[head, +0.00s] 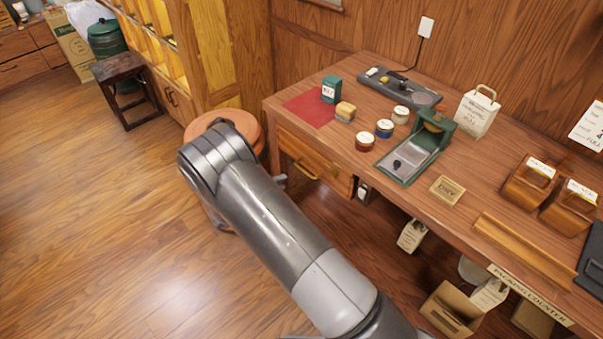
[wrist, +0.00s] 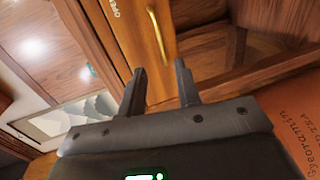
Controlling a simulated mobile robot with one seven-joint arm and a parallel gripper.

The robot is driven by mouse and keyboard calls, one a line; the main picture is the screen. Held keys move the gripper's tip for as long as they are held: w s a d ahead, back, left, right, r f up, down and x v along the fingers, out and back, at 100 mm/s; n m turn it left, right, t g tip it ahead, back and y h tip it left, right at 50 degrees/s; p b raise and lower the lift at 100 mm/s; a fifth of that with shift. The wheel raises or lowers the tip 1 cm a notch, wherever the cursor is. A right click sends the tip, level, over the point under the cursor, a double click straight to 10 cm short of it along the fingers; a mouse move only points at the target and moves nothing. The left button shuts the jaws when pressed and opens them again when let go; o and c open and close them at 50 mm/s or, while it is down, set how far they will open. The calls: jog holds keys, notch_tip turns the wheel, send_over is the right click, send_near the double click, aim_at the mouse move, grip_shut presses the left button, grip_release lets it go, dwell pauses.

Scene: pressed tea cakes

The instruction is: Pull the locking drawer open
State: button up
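The wooden drawer (head: 325,173) is under the left end of the counter, and its front looks flush with the counter. It has a long brass handle (head: 306,172). In the wrist view the drawer front (wrist: 127,35) carries partly cut-off lettering, and the brass handle (wrist: 158,38) stands just beyond my fingertips. My gripper (wrist: 159,68) is open, with its two dark fingers apart and nothing between them. The handle looks roughly in line with the gap, but I cannot tell the exact distance. In the head view my arm hides most of the gripper. No lock is clearly visible.
An orange round-topped stool (head: 243,122) stands close behind my arm, left of the drawer. The counter (head: 330,137) holds tins, a green press (head: 415,155) and wooden boxes. Cartons (head: 452,310) sit beneath it. The floor at left is clear.

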jog(key=x, duration=1)
jog(key=shift+w+d, duration=0.25)
jog(key=shift+f, duration=0.15)
grip_shut()
